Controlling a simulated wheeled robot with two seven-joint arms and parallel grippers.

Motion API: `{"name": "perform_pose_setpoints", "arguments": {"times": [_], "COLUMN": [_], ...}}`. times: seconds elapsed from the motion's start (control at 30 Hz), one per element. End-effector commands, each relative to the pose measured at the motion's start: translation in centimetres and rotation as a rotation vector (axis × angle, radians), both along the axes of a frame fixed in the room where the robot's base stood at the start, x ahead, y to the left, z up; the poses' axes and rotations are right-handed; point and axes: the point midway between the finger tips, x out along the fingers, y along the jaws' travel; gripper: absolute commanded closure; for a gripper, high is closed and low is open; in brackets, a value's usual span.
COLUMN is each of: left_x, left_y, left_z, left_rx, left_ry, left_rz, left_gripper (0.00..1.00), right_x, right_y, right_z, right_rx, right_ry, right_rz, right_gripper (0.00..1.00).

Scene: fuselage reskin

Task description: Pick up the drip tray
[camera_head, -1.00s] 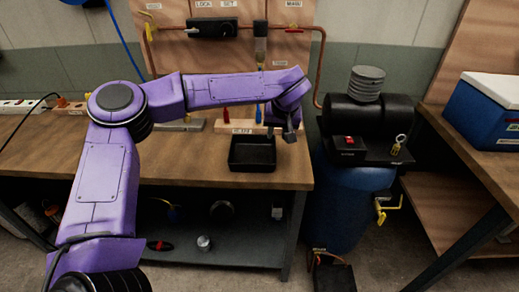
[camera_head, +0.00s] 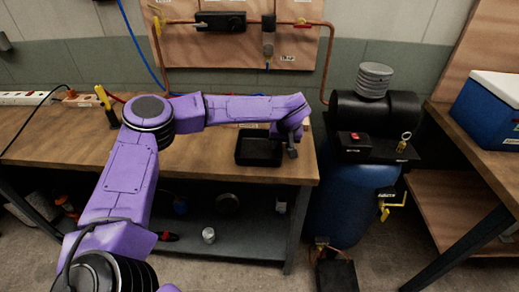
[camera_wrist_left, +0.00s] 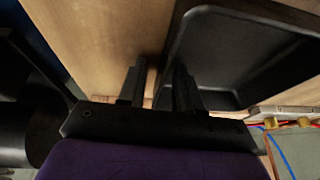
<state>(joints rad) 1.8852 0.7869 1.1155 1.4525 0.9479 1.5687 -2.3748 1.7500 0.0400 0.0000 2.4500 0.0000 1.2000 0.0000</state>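The drip tray (camera_head: 243,157) is a black, shallow, open rectangular tray near the front right of the wooden bench. In the left wrist view the tray (camera_wrist_left: 235,60) fills the upper right, seen from above. My left gripper (camera_head: 292,152) points down at the tray's right side in the head view. In the wrist view its two fingers (camera_wrist_left: 160,78) are apart. One is outside the tray's side wall, the other overlaps the inside, with the rim running between them. I cannot tell whether either finger touches the wall. My right gripper is in neither view.
The wooden bench (camera_head: 205,163) has free surface left of the tray. A pipe panel (camera_head: 200,65) with a valve and filter stands behind. A blue tank with a black compressor (camera_head: 375,120) stands right of the bench. A blue cooler (camera_head: 490,112) sits on the far-right table.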

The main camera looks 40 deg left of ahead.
Motion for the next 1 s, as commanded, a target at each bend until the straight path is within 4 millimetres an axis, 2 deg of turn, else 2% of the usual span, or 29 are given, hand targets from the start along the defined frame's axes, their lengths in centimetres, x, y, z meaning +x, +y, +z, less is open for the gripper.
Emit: {"name": "perform_pose_setpoints", "arguments": {"times": [0.23, 0.33, 0.37, 0.67, 0.8, 0.9, 1.0], "left_x": [0.0, 0.0, 0.0, -0.1, 0.0, 0.0, 0.0], "left_y": [0.0, 0.0, 0.0, 0.0, 0.0, 0.0, -0.3], "left_z": [-0.1, -0.2, -0.2, -0.3, -0.3, 1.3, 3.8], "left_rx": [0.0, 0.0, 0.0, 0.0, 0.0, 0.0, 0.001], "left_ry": [0.002, 0.002, 0.002, 0.002, 0.001, -0.001, -0.005], "left_rz": [0.0, 0.0, 0.0, 0.0, 0.0, 0.001, -0.003], "left_gripper": [0.66, 0.98, 1.0, 1.0, 1.0, 1.0, 1.0], "right_x": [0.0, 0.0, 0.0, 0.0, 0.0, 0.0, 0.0], "right_y": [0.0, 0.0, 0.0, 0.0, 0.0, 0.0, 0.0], "right_z": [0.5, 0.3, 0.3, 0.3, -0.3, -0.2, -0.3], "right_rx": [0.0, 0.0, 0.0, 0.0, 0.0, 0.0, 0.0], "right_ry": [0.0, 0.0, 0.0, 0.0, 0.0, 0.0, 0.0], "right_rz": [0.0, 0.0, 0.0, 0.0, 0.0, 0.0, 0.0], "right_gripper": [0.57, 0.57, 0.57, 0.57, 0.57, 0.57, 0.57]}}
